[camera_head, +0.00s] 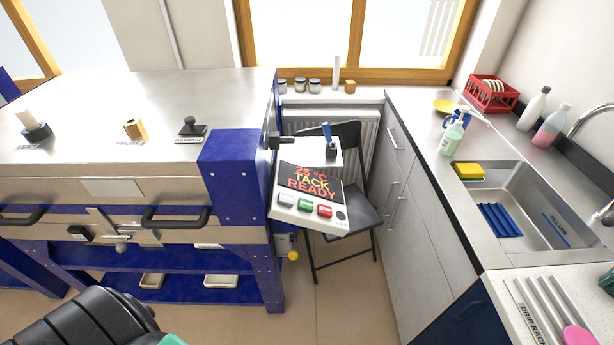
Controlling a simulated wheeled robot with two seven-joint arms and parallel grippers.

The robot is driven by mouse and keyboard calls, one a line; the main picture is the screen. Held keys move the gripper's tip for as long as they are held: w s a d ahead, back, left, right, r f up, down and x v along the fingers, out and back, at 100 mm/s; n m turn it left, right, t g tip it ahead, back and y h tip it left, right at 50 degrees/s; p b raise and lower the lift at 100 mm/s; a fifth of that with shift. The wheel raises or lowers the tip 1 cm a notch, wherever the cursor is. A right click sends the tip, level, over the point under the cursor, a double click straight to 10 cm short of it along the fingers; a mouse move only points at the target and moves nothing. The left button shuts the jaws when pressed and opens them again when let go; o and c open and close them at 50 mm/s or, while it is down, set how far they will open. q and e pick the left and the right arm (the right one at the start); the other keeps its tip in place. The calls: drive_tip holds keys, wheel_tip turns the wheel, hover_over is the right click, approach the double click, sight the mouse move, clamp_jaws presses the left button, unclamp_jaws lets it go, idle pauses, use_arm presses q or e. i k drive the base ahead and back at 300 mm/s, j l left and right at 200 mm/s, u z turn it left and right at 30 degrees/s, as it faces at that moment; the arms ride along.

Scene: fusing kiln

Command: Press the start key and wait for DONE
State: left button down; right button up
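The control box (341,218) hangs at the right end of the blue and steel kiln (233,177), with its face tilted up. Its dark display (311,182) reads "25 °C TACK READY" in orange and red letters. Nothing touches the keys. A black ridged part of my arm shows at the bottom left, well away from the box. Neither gripper's fingers show.
The kiln's steel lid (90,100) carries several small stamp-like items. A black folding chair (358,215) stands behind the box. The counter with the steel sink (530,210) runs along the right. The floor (345,300) in front of the box is clear.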

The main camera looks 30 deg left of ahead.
sight(305, 205)
drive_tip(key=u, duration=0.85)
